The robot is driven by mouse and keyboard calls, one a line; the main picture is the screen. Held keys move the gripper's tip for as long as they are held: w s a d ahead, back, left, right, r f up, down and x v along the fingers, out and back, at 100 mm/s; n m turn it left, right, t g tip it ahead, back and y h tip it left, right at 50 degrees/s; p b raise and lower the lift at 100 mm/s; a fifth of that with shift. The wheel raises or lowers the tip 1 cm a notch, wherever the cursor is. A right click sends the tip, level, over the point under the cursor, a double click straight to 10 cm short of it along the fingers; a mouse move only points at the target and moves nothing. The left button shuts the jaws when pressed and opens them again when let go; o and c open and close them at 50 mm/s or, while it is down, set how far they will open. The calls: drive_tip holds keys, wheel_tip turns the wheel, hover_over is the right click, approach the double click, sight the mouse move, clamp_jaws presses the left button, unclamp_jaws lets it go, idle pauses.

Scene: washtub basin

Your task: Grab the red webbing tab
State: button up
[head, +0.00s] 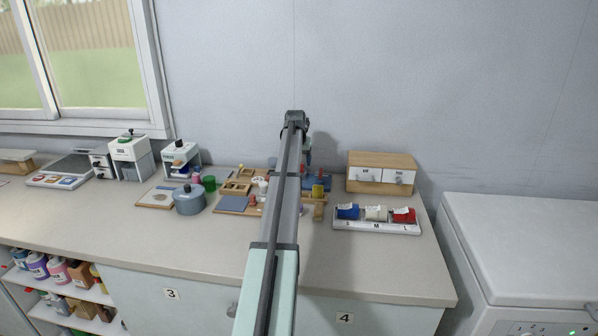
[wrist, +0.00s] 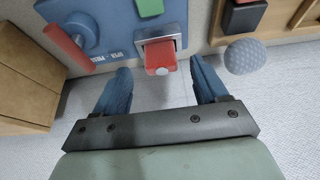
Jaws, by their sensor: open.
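The red webbing tab (wrist: 160,55) sits in a silver metal buckle on a blue panel (wrist: 115,30) in the wrist view. It has a pale round spot at its near end. My gripper (wrist: 161,68) is open, with one blue finger on each side of the tab's line and nothing held. The tab lies between and just beyond the fingertips, and I see no contact.
On the panel, a red bar (wrist: 68,46) lies to the left and a green block (wrist: 149,8) beyond the tab. A grey dimpled ball (wrist: 243,56) is close to the right finger. A wooden drawer box (head: 381,173) and a tray of coloured rolls (head: 377,227) stand right.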

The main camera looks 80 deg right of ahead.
drive_tip(key=shift+x, duration=1.5)
drive_tip(key=shift+c, duration=0.3)
drive_tip(key=c, duration=1.1)
drive_tip(key=shift+r, duration=0.1)
drive_tip(key=shift+c, duration=0.2)
